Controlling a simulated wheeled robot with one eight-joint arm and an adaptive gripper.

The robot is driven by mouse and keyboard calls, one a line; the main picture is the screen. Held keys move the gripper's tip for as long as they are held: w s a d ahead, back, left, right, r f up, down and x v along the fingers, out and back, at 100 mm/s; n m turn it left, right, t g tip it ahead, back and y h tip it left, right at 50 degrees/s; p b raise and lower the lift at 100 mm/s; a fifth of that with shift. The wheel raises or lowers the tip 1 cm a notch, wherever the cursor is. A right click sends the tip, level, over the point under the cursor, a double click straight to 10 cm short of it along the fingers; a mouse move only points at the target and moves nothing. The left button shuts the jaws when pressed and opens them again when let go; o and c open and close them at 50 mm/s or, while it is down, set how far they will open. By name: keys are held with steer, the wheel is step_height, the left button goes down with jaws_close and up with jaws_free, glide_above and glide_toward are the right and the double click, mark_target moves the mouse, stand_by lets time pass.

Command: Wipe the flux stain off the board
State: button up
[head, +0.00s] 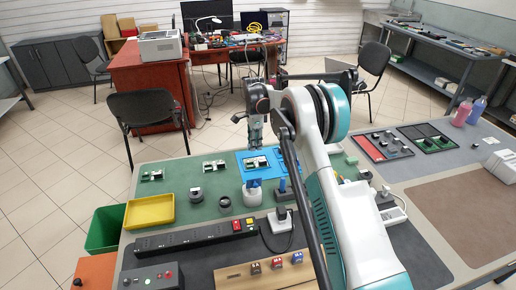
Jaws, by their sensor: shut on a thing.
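A small green circuit board (256,163) lies on the blue mat (287,158) near the far edge of the green work surface. The flux stain is too small to make out. My gripper (255,138) points down above the board, with a visible gap to it. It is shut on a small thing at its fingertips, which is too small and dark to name. A whitish pot with a blue top (252,194) stands in front of the mat. My arm covers the mat's right part.
Two more small boards (152,175) (214,165) lie left of the mat. Grey round items (196,193) (225,203), a yellow tray (149,211) and a black power strip (190,236) are nearer. A dark holder with a blue piece (282,191) stands beside my arm.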

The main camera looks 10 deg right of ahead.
mark_target(252, 159)
steer(key=shift+w+d+f, duration=0.2)
steer(key=shift+w+f, duration=0.1)
steer(key=shift+w, duration=0.25)
steer(key=shift+f+b, duration=1.25)
steer(key=shift+f, duration=1.25)
steer(key=shift+f, duration=0.35)
steer(key=shift+a, duration=0.1)
steer(key=shift+a, duration=0.8)
steer(key=shift+d, duration=0.15)
